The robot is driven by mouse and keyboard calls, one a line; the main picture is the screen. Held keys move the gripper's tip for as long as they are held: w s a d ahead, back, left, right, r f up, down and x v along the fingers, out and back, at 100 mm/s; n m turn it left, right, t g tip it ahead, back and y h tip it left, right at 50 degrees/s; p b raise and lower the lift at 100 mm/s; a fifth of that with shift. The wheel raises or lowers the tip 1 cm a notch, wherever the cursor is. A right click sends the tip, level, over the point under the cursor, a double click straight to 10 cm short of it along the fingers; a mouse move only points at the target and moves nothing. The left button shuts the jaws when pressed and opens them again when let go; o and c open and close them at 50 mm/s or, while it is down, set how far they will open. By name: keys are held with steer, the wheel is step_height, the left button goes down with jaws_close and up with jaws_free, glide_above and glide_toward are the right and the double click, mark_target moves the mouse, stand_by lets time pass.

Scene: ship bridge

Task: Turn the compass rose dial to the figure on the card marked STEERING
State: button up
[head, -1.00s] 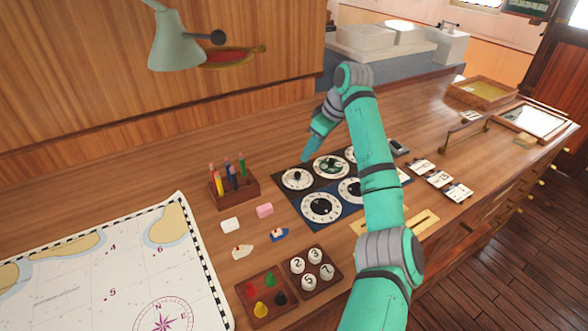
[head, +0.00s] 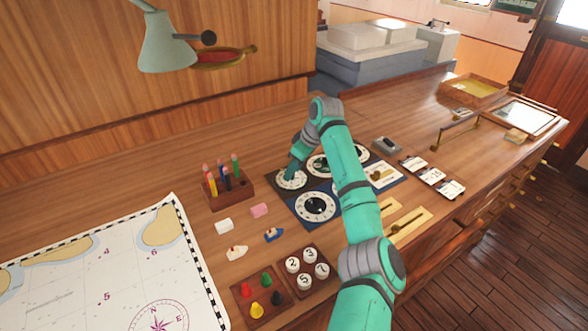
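The dial panel (head: 279,205) lies on the counter with several round white dials. My gripper (head: 290,178) points down over the upper left dial (head: 284,184) and partly covers it; whether it touches the knob I cannot tell. Beside it is a dial with a dark green centre (head: 317,163). The lower left dial (head: 316,206) has a black knob. My arm hides part of the panel. Which dial bears the compass rose is too small to tell. Several cards (head: 431,176) lie right of the panel; their writing is unreadable. The fingers are too small to judge.
A pencil block (head: 230,195), two erasers (head: 259,210), small boats (head: 273,235), a peg tray (head: 259,297) and a numbered-disc tray (head: 307,270) stand left and in front. A chart (head: 120,280) covers the left. Slotted brass plates (head: 408,222) lie right of my arm.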

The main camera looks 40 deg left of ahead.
jaws_close()
steer(key=shift+m, duration=0.3)
steer(key=m, duration=0.1)
steer(key=m+t, duration=0.1)
steer(key=m, duration=0.1)
steer(key=m+t, duration=0.1)
steer(key=m, duration=0.1)
steer(key=shift+s+a, duration=0.1)
steer(key=shift+s, duration=0.25)
steer(key=m+t+h, duration=0.1)
steer(key=m, duration=0.2)
steer(key=m+t, duration=0.1)
steer(key=m, duration=0.2)
steer(key=shift+s+a+h, duration=0.15)
steer(key=shift+h, duration=0.25)
jaws_free()
